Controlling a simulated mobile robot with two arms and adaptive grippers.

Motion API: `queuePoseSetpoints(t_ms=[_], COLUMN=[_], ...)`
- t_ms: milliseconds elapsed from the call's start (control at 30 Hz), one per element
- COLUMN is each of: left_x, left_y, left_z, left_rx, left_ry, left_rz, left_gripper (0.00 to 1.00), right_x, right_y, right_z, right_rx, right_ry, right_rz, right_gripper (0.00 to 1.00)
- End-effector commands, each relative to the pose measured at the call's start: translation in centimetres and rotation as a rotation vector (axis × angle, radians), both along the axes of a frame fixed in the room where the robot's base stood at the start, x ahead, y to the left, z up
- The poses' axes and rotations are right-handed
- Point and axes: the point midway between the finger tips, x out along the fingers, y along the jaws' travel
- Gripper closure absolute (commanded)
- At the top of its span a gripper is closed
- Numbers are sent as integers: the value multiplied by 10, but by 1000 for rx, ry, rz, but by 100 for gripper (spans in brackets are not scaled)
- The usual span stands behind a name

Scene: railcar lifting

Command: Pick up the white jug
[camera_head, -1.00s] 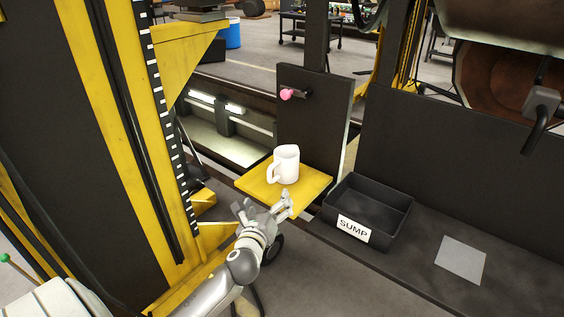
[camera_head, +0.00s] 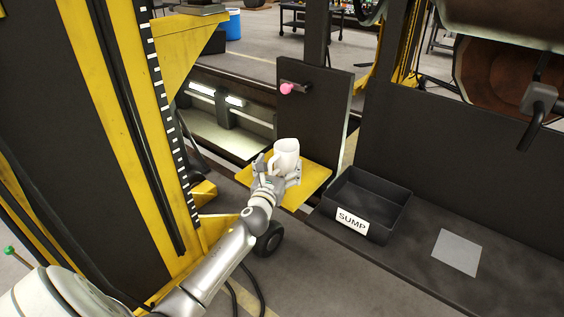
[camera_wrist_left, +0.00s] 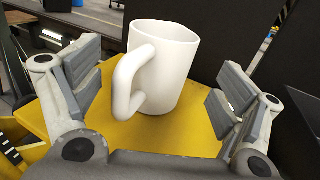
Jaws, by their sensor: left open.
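The white jug (camera_head: 286,155) stands upright on a small yellow platform (camera_head: 315,186). In the left wrist view the jug (camera_wrist_left: 168,68) stands between my fingers, its handle turned toward me and to the left. My left gripper (camera_head: 278,172) is open around the near side of the jug. In the left wrist view the left gripper's (camera_wrist_left: 158,98) two fingers stand on either side, with gaps between the pads and the jug. The jug's lower part is partly hidden by the gripper in the head view. My right gripper is not in view.
A black tray labelled SUMP (camera_head: 366,202) sits right of the platform on a dark ledge. A grey square plate (camera_head: 457,252) lies further right. A dark upright panel with a pink knob (camera_head: 287,89) stands behind the jug. A yellow and black column (camera_head: 130,130) rises on the left.

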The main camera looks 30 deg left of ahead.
Motion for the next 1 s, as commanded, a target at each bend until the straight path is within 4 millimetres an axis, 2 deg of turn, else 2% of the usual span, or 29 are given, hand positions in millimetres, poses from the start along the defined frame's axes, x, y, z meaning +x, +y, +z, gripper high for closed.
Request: queuePoseSetpoints(t_ms=[100,233,600,1000], left_x=[17,30,36,36], left_y=[4,9,11,11], left_z=[6,4,3,3], left_rx=[-4,-2,-1,-1], left_ry=[-1,-2,-1,0], left_rz=[2,2,0,0], left_gripper=[9,9,10,62], right_x=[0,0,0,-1], right_y=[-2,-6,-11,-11], right_z=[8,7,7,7], right_rx=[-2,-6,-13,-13], right_ry=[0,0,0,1], right_rz=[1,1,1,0], right_gripper=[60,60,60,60])
